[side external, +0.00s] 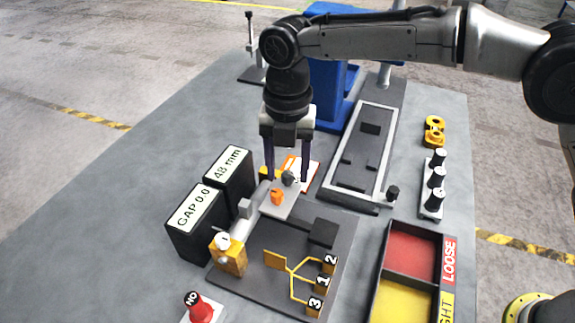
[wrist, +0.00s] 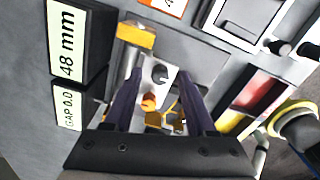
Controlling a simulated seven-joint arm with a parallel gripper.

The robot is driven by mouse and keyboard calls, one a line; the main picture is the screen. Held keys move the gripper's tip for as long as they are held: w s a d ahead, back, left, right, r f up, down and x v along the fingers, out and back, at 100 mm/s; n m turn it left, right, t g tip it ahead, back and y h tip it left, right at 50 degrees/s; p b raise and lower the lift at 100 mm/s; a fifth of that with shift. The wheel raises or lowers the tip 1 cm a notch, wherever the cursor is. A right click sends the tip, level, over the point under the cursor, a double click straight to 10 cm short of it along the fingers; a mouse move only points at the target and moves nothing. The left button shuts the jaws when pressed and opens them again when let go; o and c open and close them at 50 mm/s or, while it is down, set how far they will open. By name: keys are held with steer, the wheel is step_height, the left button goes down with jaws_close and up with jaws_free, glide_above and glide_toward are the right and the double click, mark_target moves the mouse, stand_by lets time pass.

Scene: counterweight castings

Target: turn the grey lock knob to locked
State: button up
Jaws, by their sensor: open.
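The grey lock knob (side external: 288,178) is a small dark knob on a light grey plate (side external: 283,211), beside an orange knob (side external: 277,197). My gripper (side external: 288,180) points down with its two fingers apart, one on each side of the grey knob. In the wrist view the grey knob (wrist: 160,73) shows between the fingertips (wrist: 160,76), with a gap on both sides; the orange knob (wrist: 148,102) is nearer the palm. I cannot tell the exact fingertip height. The knob's pointing direction is too small to read.
Black display boxes reading 48 mm (side external: 230,172) and GAP 0.0 (side external: 192,212) stand left of the plate. A red and yellow tray (side external: 384,262), a framed dark fixture (side external: 340,192) and black knobs (side external: 436,180) lie to the right. Bare table lies at the left.

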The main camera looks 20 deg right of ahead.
steer(key=shift+c, duration=0.3)
jaws_close()
steer(key=shift+m, duration=0.4)
steer(key=m, duration=0.3)
steer(key=shift+m, duration=0.4)
steer(key=m, duration=0.4)
steer(key=shift+m, duration=0.3)
steer(key=m, duration=0.8)
steer(key=shift+m, duration=0.3)
